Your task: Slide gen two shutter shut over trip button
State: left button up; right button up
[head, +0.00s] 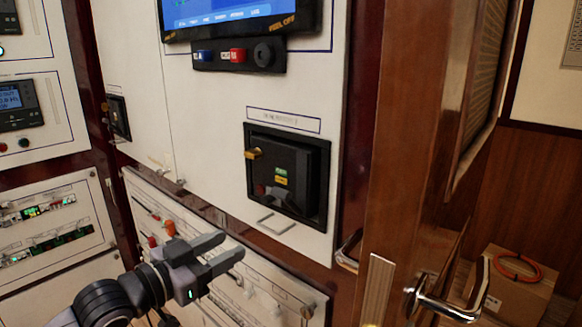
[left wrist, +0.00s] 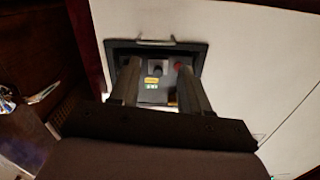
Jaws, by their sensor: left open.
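A black recessed breaker unit (head: 288,178) sits in the white panel under a label strip too small to read surely. It has a brass tab (head: 254,153) at its upper left, green and yellow labels, and a red button (head: 261,190) at lower left. The red button shows uncovered in the left wrist view (left wrist: 179,66), beside a dark knob (left wrist: 156,70). I cannot make out the shutter's outline. My left gripper (head: 232,248) is open and empty, below and left of the unit, apart from it. In the left wrist view its fingers (left wrist: 157,72) point toward the unit. My right gripper is not in view.
A metal loop handle (head: 275,224) juts out just below the unit. A similar black unit (head: 119,116) is further left. A lower panel with knobs (head: 250,291) lies behind my gripper. A wooden door (head: 405,150) with a metal lever handle (head: 450,308) stands close at right.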

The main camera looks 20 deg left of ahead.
pick_arm(q)
send_near(264, 201)
jog(key=w, duration=0.1)
jog(key=shift+m+h, duration=0.3)
jog(key=shift+h, duration=0.1)
jog(key=shift+p+x, duration=1)
jog(key=shift+x, duration=2.6)
jog(key=shift+f, duration=0.15)
grip_shut()
